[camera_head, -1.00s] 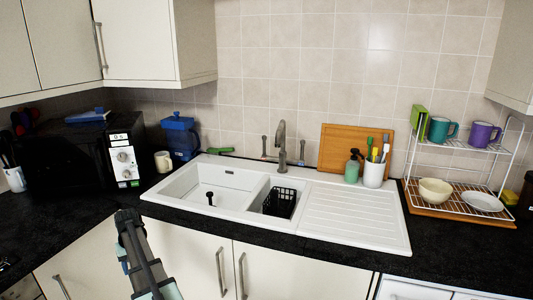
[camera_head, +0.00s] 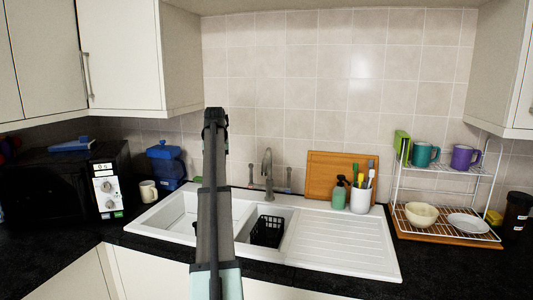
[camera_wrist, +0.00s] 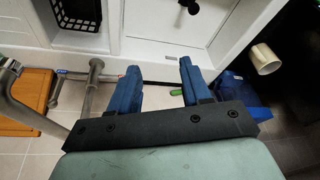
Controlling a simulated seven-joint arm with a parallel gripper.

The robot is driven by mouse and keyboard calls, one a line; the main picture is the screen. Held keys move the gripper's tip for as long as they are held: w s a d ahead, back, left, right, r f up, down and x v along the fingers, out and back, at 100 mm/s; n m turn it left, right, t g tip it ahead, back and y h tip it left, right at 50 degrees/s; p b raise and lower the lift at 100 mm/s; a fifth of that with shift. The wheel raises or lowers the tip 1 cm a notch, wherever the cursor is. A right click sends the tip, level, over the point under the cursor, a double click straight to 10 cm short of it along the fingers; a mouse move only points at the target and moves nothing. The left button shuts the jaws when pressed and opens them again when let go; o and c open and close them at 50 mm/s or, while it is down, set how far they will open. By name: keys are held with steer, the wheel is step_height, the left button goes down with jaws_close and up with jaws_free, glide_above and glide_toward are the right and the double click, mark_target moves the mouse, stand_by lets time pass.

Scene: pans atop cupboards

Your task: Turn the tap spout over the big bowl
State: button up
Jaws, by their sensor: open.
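The grey metal tap (camera_head: 268,172) stands at the sink's back edge, its spout upright with a curved top, near the small bowl with the black basket (camera_head: 266,231). The big bowl (camera_head: 172,215) is left of it, partly hidden by my arm. My gripper (camera_head: 215,118) is raised in front of the tiled wall, left of the tap. In the wrist view my gripper (camera_wrist: 159,68) has two blue fingers spread apart with nothing between them. The big bowl (camera_wrist: 170,18) shows beyond the fingers.
A wooden board (camera_head: 325,175), a green soap bottle (camera_head: 338,195) and a white brush pot (camera_head: 360,199) stand right of the tap. A blue container (camera_head: 166,165) and a mug (camera_head: 148,191) stand left of the sink. The drainer (camera_head: 340,245) is clear.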

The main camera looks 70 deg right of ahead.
mark_target(267, 154)
steer(key=s+d+r+m+g+h, duration=0.15)
steer(key=s+d+r, duration=0.25)
steer(key=s+r, duration=0.4)
steer(key=s+d+r+m, duration=0.2)
steer(key=s+d+r, duration=0.2)
steer(key=s+r, duration=0.4)
steer(key=shift+n, duration=0.25)
steer(key=x, duration=0.9)
steer(key=s+x, duration=0.1)
steer(key=x, duration=0.4)
steer(key=shift+a+f, duration=0.25)
steer(key=shift+f, duration=0.25)
steer(key=shift+c, duration=0.5)
jaws_close()
